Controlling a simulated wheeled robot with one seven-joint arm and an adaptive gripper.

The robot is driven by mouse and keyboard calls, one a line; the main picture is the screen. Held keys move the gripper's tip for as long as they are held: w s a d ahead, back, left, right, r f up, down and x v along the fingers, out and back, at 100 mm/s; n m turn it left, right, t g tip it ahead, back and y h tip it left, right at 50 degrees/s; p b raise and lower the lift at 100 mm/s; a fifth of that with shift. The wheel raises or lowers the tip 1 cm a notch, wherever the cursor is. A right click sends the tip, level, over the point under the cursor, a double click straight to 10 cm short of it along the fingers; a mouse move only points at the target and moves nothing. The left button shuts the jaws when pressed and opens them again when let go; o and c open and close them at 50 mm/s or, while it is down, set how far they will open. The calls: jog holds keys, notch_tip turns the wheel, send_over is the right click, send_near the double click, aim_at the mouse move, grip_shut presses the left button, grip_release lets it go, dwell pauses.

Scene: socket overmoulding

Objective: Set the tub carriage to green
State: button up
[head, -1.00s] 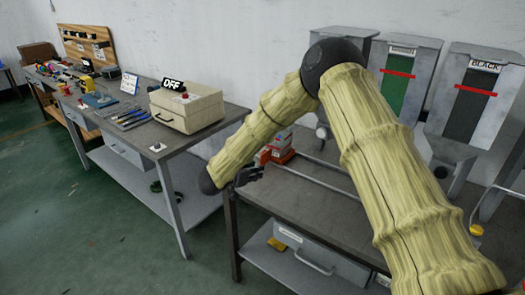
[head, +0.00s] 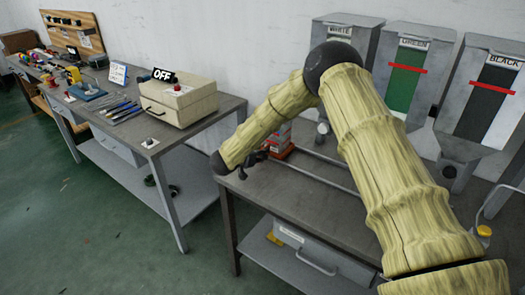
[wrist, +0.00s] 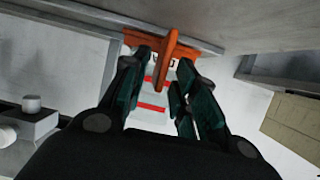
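An orange carriage (head: 278,151) sits at the left end of the rails on the near bench, partly hidden by my arm. A pale tub (head: 283,134) with red marks stands on it. In the wrist view the carriage (wrist: 150,38) shows at the top, its upright orange bar (wrist: 170,58) between my fingers. The tub (wrist: 152,90) with red stripes shows behind it. My gripper (wrist: 160,88) is open, a finger on each side of the bar; I cannot tell whether they touch it. In the head view my gripper (head: 258,157) is dark and small beside the carriage. The GREEN hopper (head: 403,80) stands right of the carriage.
The WHITE hopper (head: 345,32) and BLACK hopper (head: 487,95) flank the green one. The rails (head: 322,176) run along the bench. A beige box (head: 180,100) with an OFF sign stands on the left bench, with tools beyond. Floor is free at front left.

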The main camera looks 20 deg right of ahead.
jog(key=shift+w+d+f, duration=0.1)
jog(key=shift+w+d, duration=0.25)
jog(key=shift+d, duration=0.3)
jog(key=shift+w+d+f, duration=0.25)
jog(key=shift+w+f, duration=0.05)
jog(key=shift+w, duration=0.05)
grip_shut()
